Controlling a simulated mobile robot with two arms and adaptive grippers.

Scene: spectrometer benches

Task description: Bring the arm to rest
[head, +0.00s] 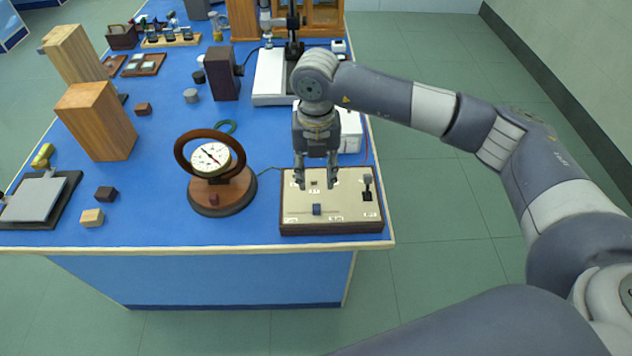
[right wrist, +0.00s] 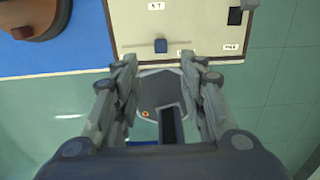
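My right arm reaches in from the right in the head view, and its gripper (head: 316,181) points down over a cream control panel (head: 335,185) with a dark wooden edge. The gripper is open, with a clear gap between its fingers and nothing held. The panel carries a blue slider knob (head: 317,209) and a dark lever (head: 367,187) at its right. In the right wrist view the open fingers (right wrist: 163,75) show with the blue knob (right wrist: 161,45) beyond them. My left gripper is in neither view.
A round dial gauge (head: 212,159) on a wooden base stands left of the panel. Wooden blocks (head: 97,120), a dark box (head: 223,73) and a white-based instrument (head: 270,75) stand farther back on the blue bench (head: 265,225). Open floor (head: 430,240) lies right of the bench.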

